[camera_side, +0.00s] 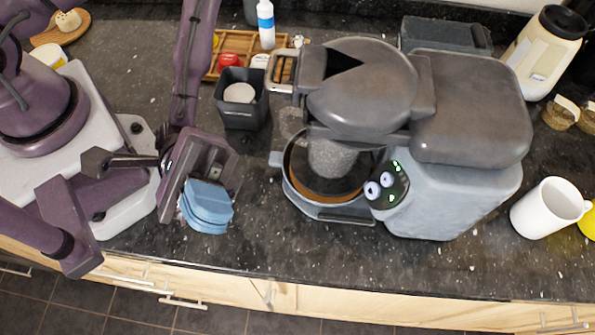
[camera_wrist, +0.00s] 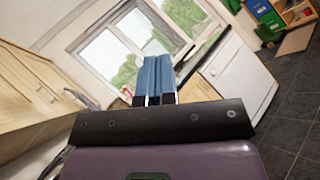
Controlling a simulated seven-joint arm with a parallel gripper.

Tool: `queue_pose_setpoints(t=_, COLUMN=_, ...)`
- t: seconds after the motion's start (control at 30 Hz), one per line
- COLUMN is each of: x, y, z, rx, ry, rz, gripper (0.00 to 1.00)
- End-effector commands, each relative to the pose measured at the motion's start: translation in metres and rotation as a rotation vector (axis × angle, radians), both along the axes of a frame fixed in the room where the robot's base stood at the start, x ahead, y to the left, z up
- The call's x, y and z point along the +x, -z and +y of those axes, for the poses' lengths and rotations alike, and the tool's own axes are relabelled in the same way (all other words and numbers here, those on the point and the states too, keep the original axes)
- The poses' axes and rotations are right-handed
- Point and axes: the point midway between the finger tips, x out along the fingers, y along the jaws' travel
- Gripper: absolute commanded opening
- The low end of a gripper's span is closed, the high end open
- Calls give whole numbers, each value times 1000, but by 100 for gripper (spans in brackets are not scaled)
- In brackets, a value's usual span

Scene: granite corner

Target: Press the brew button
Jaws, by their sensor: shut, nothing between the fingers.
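A grey coffee machine (camera_side: 455,165) stands on the dark granite counter in the side view. Its dark front panel (camera_side: 394,187) has two round pale buttons or dials and small green lights. I cannot tell which of them is the brew button. A glass carafe (camera_side: 325,175) sits at the left of the panel, under the machine's lid. My gripper (camera_side: 207,207), with blue fingers, is left of the machine and apart from it. In the wrist view its fingers (camera_wrist: 154,80) are together and empty. The wrist view does not show the machine.
A black bin (camera_side: 242,105) and a wooden tray (camera_side: 237,45) with small items stand behind my gripper. A white mug (camera_side: 545,208) is at the right. The counter's front edge (camera_side: 280,290) runs below. Bare counter lies between my gripper and the carafe.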

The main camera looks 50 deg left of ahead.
Motion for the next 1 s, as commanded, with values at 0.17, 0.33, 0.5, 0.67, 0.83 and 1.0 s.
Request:
queue_pose_setpoints(t=0.17, x=35, y=22, z=-17, rx=64, ry=-449, rz=38, gripper=0)
queue_pose_setpoints(t=0.33, x=66, y=46, z=-15, rx=261, ry=-778, rz=-117, gripper=0)
queue_pose_setpoints(t=0.5, x=84, y=59, z=-7, rx=409, ry=-944, rz=-312, gripper=0)
queue_pose_setpoints(t=0.67, x=86, y=58, z=-5, rx=438, ry=-986, rz=-409, gripper=0)
queue_pose_setpoints(t=0.83, x=86, y=58, z=-5, rx=442, ry=-989, rz=-428, gripper=0)
queue_pose_setpoints(t=1.0, x=86, y=58, z=-5, rx=441, ry=-988, rz=-427, gripper=0)
